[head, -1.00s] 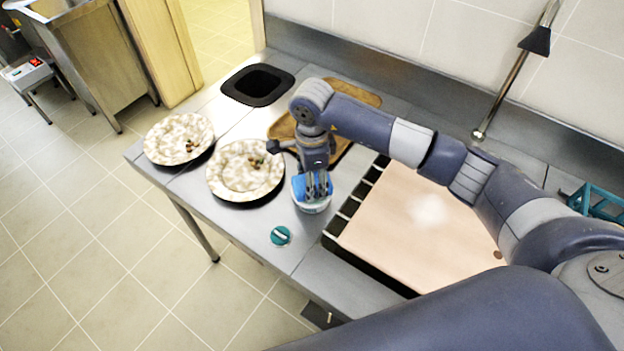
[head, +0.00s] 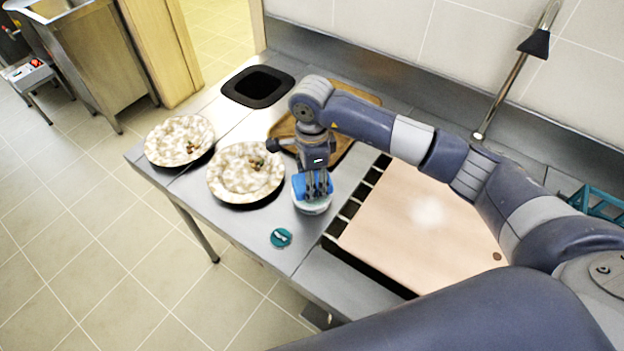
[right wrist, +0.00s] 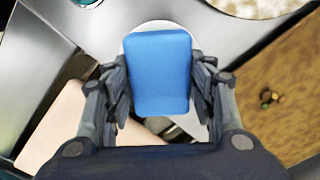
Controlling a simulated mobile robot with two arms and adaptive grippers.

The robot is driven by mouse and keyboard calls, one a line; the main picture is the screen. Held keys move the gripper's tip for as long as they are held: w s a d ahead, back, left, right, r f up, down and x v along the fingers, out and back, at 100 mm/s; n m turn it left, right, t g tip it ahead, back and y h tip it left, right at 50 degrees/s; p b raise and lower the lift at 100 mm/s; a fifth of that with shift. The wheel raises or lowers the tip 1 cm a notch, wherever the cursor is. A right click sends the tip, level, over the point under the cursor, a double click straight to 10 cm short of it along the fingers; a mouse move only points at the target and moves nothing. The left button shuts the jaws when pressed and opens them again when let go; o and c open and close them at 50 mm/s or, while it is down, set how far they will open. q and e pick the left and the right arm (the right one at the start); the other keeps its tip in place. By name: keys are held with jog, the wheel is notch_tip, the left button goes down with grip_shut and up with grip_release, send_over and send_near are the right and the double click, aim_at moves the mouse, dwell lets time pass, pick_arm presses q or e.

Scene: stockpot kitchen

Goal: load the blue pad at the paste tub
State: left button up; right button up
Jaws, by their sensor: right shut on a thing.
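My right gripper (head: 317,184) points down over the white paste tub (head: 312,207) on the steel counter. It is shut on the blue pad (head: 303,188), which sits at the tub's mouth. In the right wrist view the blue pad (right wrist: 160,72) lies between the two fingers (right wrist: 161,88), with the tub's pale rim (right wrist: 148,27) behind it. The pad and fingers hide the tub's inside, so I cannot tell whether the pad touches paste. My left gripper is not in view.
Two soiled pale plates (head: 245,170) (head: 180,140) stand left of the tub. A teal round lid-like disc (head: 281,237) lies near the front edge. A black bin opening (head: 258,85), a wooden board (head: 285,127) and a pinkish board (head: 420,225) are around.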

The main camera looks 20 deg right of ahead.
jog(key=shift+r+p, duration=1.15)
jog(key=shift+r, duration=1.75)
